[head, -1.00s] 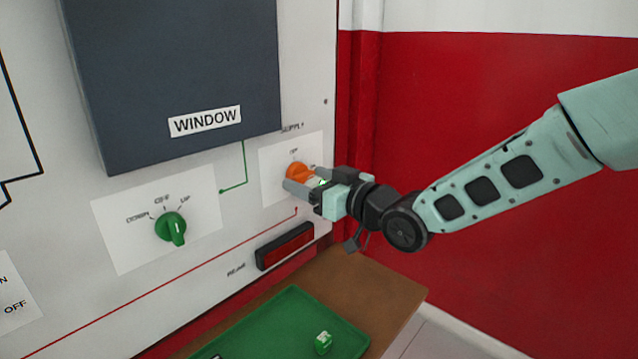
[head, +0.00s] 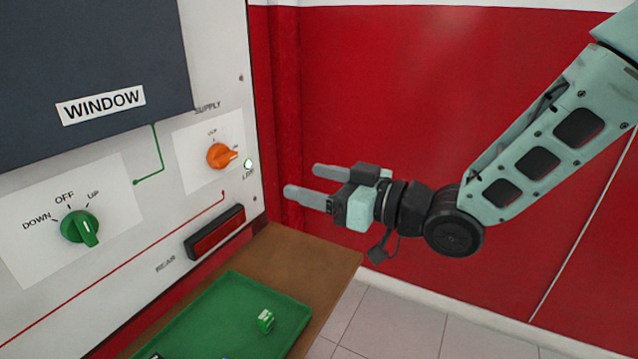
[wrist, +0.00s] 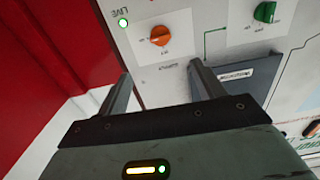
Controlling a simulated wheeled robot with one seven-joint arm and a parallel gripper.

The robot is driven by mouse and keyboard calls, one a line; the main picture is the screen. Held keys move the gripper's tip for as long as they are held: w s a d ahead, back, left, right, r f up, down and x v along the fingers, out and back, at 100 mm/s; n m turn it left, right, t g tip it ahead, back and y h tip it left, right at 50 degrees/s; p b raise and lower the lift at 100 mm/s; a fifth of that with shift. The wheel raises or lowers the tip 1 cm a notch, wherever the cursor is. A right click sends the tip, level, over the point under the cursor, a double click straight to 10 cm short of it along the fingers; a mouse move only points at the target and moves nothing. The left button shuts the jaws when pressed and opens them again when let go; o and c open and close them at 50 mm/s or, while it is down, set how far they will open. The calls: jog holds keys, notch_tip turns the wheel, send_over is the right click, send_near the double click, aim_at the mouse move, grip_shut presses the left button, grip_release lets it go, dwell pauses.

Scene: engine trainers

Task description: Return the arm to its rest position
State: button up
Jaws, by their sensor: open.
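My gripper (head: 302,182) is open and empty in the head view, with its two grey fingers apart and pointing left towards the panel. It hangs in free air to the right of the orange SUPPLY knob (head: 221,156) and touches nothing. In the wrist view my gripper (wrist: 160,88) shows its two fingers spread. The orange knob (wrist: 160,35) lies beyond them on the white panel. A small lamp labelled LIVE (head: 248,164) beside the knob looks pale green, and it also shows in the wrist view (wrist: 123,22).
The green knob (head: 80,228) sits lower left on the panel under the dark WINDOW board (head: 60,60). A red REAR lamp (head: 215,232) is below. A green tray (head: 190,310) with a small green block (head: 265,321) rests on a brown table (head: 320,262). Open floor lies right.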

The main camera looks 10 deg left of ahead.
jog(key=shift+s+d, duration=0.1)
jog(key=shift+d, duration=0.1)
jog(key=s+d+f+m+g+h, duration=0.1)
jog(key=s+d+f+m+h, duration=0.2)
jog(key=s+d+f+h, duration=0.45)
jog(key=s+d+f+m+g+h, duration=0.15)
jog(key=s+d+g+h, duration=0.55)
jog(key=s+d, duration=0.7)
notch_tip(320, 180, up, 13)
jog(key=s+a+m+t+h+p, duration=0.1)
jog(key=s+a+p, duration=0.1)
jog(key=p, duration=1.1)
jog(key=shift+r, duration=0.15)
